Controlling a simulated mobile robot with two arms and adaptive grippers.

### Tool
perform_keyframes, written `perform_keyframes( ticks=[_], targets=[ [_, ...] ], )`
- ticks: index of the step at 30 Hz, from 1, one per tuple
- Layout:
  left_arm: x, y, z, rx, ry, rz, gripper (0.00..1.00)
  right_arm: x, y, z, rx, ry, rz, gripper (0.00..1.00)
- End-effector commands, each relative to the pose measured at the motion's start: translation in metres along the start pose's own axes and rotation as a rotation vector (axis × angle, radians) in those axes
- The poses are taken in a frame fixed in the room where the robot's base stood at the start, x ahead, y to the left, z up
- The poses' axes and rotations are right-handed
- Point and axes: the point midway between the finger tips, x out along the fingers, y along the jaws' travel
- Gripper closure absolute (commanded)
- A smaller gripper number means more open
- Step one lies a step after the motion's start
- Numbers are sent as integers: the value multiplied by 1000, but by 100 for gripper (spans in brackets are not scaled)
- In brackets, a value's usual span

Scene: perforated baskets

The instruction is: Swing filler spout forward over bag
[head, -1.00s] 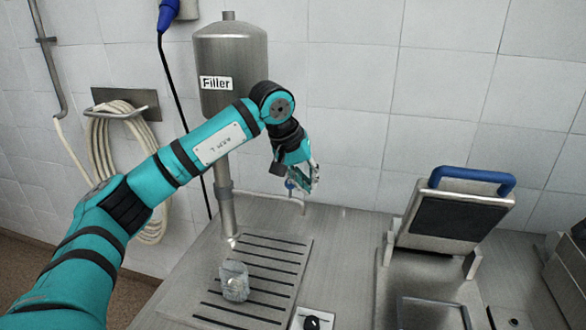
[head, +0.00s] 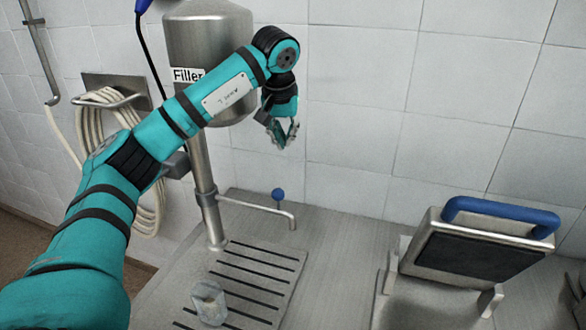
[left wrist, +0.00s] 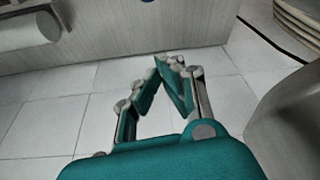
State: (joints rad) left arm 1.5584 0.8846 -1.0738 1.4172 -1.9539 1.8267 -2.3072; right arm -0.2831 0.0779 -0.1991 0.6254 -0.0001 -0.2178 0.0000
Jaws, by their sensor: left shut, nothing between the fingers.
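The filler (head: 225,105) is a steel tank on a post at the back left. Its thin bent spout (head: 250,207) reaches right from the post and turns down at its end. A blue knob (head: 278,194) stands on the spout. A clear bag (head: 208,302) sits open and upright on the slotted plate (head: 262,250), in front and left of the spout's end. My left gripper (head: 286,142) is raised in front of the wall, above the knob and apart from it. Its fingertips meet in the left wrist view (left wrist: 167,62), with nothing between them.
A steel device with a blue handle (head: 500,212) stands at the right. A coiled hose (head: 145,180) hangs on the wall at the left, with a dark cable beside it. The counter between the spout and the device is clear.

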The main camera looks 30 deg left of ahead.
Motion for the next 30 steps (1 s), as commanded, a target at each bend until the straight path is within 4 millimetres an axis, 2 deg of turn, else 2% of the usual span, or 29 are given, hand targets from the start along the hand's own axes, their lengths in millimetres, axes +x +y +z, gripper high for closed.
perform_keyframes(
  ticks=[8, 12, 17, 22, 27, 30],
  targets=[
    [0, 0, 0, 0, 0, 1, 100, -2, -4, 24, 0, -34, -5, 4],
    [7, 0, 0, 0, -2, 0, 100, -5, -5, 33, 0, -49, -6, 4],
    [31, 0, 0, 0, -5, -3, 100, -13, -4, 26, -1, -41, -5, 4],
    [67, 0, 0, -1, -6, -2, 100, -26, -1, 8, -1, -15, -2, 4],
    [101, 0, 1, 1, -4, -2, 100, -38, 0, 4, -2, -10, -1, 4],
    [94, -1, 16, 3, -1, -1, 100, -46, 0, 6, -2, -15, -1, 4]
  ],
)
